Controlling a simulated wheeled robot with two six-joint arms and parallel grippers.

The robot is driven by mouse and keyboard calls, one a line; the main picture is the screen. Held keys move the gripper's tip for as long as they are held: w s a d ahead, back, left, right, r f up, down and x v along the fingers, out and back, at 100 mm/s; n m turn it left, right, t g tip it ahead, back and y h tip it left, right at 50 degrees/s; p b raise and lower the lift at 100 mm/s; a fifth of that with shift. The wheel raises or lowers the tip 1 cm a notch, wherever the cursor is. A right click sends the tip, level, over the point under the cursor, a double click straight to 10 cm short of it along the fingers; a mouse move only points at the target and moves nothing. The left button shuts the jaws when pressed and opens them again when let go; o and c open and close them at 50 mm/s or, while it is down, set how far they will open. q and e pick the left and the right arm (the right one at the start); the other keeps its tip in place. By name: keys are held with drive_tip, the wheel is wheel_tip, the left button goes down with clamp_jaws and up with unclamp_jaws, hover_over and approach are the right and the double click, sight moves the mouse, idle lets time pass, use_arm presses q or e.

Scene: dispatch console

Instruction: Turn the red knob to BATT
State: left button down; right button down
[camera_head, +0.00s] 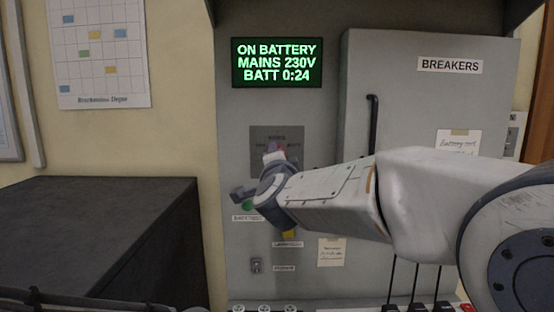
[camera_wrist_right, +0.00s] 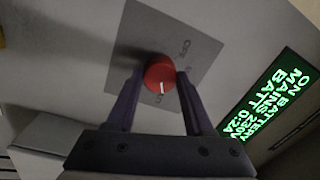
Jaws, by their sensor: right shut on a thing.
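The red knob (camera_wrist_right: 160,76) sits on a grey plate (camera_wrist_right: 190,42) in the right wrist view, with a white pointer mark on its face. The plate's lettering is too blurred to read surely. My right gripper (camera_wrist_right: 158,88) is shut on the knob, one dark finger on each side. In the head view my right gripper (camera_head: 273,157) is up against the grey plate (camera_head: 262,133) and mostly hides the knob. A green-lit display (camera_head: 277,62) above reads ON BATTERY, MAINS 230V, BATT 0:24. My left gripper is not in view.
A breaker cabinet door (camera_head: 420,100) with a dark vertical handle (camera_head: 372,125) stands right of the display. A green button (camera_head: 248,205) and a yellow part (camera_head: 289,234) lie below the knob, near my wrist. A dark cabinet (camera_head: 90,225) stands at left.

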drive_tip(key=shift+c, duration=1.4)
unclamp_jaws()
drive_tip(key=shift+s, duration=0.1)
drive_tip(key=s+b, duration=0.2)
drive_tip(key=s, duration=0.8)
drive_tip(key=shift+s+d+f, duration=0.15)
drive_tip(key=shift+f, duration=0.15)
